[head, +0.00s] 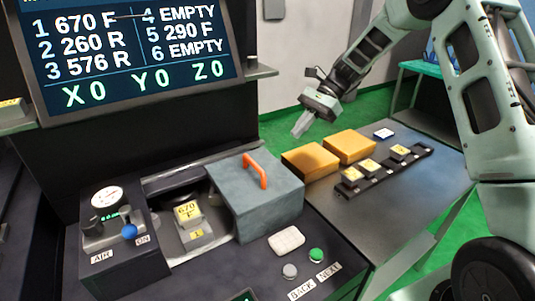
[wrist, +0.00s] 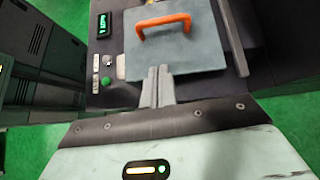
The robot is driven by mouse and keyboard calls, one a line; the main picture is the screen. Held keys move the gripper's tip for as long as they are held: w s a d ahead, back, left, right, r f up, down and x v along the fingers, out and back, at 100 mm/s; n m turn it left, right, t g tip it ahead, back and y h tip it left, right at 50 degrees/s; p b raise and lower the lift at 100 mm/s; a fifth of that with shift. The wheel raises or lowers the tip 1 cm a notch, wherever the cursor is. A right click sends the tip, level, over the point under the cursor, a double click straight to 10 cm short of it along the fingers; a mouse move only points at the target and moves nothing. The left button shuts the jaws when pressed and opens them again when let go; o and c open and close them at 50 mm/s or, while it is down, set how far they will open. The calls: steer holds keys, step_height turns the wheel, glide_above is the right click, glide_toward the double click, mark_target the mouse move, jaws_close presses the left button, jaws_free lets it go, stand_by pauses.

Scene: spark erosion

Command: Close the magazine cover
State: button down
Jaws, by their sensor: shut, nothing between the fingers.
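The magazine cover (head: 262,200) is a grey box-shaped lid with an orange handle (head: 255,170) on top. It sits over the right part of the magazine opening. To its left the opening is uncovered, and a holder labelled 670 F (head: 188,214) at place 1 shows there. My gripper (head: 301,126) is up in the air behind and to the right of the cover, apart from it, shut and empty. In the wrist view the cover (wrist: 190,60) and its handle lie beyond my closed fingers (wrist: 158,74).
A screen (head: 130,50) stands at the back left. An air panel with a blue-knobbed lever (head: 129,231) is left of the opening. Orange blocks (head: 311,160) and a black rack (head: 385,172) with labelled holders are on the right table. Back and next buttons (head: 316,255) are in front.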

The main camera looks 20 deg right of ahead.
mark_target(280, 167)
steer(key=shift+m, duration=0.4)
steer(key=x, duration=0.2)
steer(key=p+x, duration=0.1)
steer(key=x, duration=0.2)
steer(key=p+x, duration=0.1)
steer(key=x, duration=0.2)
steer(key=shift+w+f, duration=0.4)
steer(key=shift+f, duration=0.1)
steer(key=a+p, duration=0.2)
steer(key=a, duration=0.1)
steer(key=shift+s+a+r, duration=0.1)
steer(key=shift+s+r, duration=0.1)
steer(key=shift+s, duration=0.15)
steer(key=shift+a, duration=0.45)
steer(key=s+a, duration=0.1)
steer(key=a, duration=0.5)
steer(key=s+a, duration=0.1)
steer(key=a, duration=0.5)
steer(key=s+a, duration=0.2)
steer(key=a, duration=0.4)
steer(key=shift+a, duration=0.35)
